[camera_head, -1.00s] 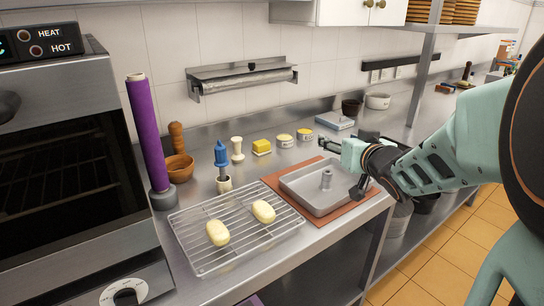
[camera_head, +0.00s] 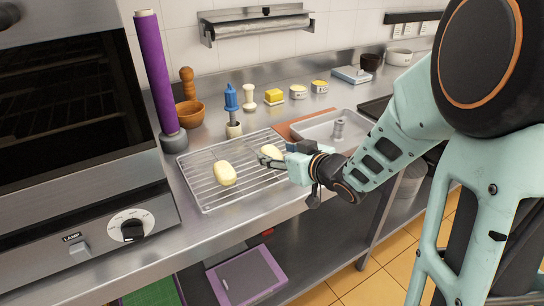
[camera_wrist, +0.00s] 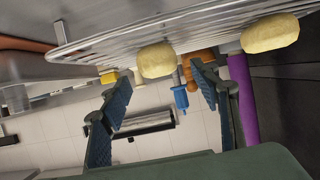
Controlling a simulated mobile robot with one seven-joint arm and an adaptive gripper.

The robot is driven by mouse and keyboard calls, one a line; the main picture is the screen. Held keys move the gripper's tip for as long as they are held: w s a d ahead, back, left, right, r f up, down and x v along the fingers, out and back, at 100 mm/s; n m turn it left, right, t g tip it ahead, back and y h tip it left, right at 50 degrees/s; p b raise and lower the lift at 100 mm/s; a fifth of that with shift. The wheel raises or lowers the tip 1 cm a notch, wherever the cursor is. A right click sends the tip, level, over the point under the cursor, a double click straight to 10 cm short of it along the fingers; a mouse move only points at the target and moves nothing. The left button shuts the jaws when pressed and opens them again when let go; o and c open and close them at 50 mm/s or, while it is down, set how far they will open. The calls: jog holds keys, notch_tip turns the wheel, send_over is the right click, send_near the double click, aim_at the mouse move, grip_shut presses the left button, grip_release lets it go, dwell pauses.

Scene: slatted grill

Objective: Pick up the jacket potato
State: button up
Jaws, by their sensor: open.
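Two pale yellow potatoes lie on a wire rack (camera_head: 200,190); I cannot tell which is the jacket potato. The left potato (camera_head: 224,174) is clear of my gripper, and the right potato (camera_head: 270,151) is partly hidden behind it. My gripper (camera_head: 266,162) is open and empty, low over the rack's right part. In the wrist view, which looks upside down, the right potato (camera_wrist: 157,60) shows ahead, between the lines of the two blue ridged fingers (camera_wrist: 160,88), not gripped. The left potato (camera_wrist: 270,33) shows at the upper right, outside the fingers.
A metal pan (camera_head: 355,125) on a brown board stands right of the rack. A blue-topped tool (camera_head: 231,100), a wooden bowl (camera_head: 190,114) and a purple roll (camera_head: 155,75) stand behind it. The oven (camera_head: 70,130) is at the left.

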aim_at(275, 153)
jog(key=x, duration=0.3)
jog(key=shift+w+a+f, duration=0.15)
jog(key=shift+f, duration=0.25)
jog(key=c, duration=1.2)
jog(key=shift+c, duration=0.7)
jog(key=shift+r, duration=0.15)
